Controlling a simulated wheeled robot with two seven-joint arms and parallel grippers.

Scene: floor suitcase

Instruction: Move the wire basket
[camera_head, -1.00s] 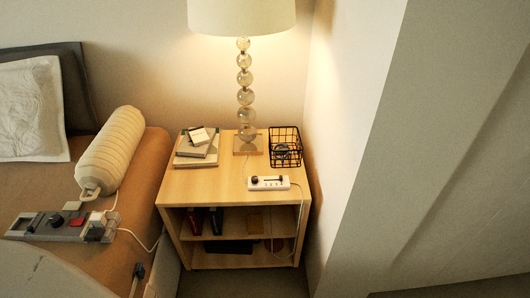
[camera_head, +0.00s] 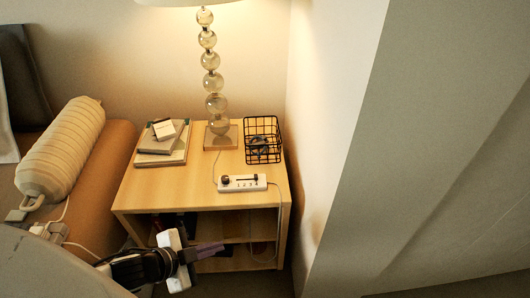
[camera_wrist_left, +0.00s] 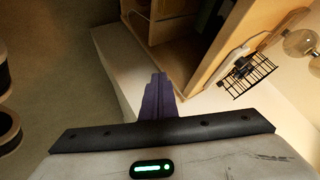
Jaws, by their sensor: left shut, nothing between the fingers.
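The black wire basket (camera_head: 263,140) stands on the back right corner of the wooden nightstand (camera_head: 190,184), close to the wall. Something dark lies inside it, too small to tell. The basket also shows at the right of the left wrist view (camera_wrist_left: 250,80). My left gripper (camera_head: 218,247) is shut and empty, its purple fingers together, in front of the nightstand's shelves and below its top, well apart from the basket. Its fingers also show in the left wrist view (camera_wrist_left: 159,90). My right gripper is not in view.
A power strip (camera_head: 242,184) lies near the nightstand's front edge, before the basket. A lamp (camera_head: 216,104) stands left of the basket, and books (camera_head: 162,152) lie at the left. The wall (camera_head: 325,120) rises close on the right. The front left of the top is clear.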

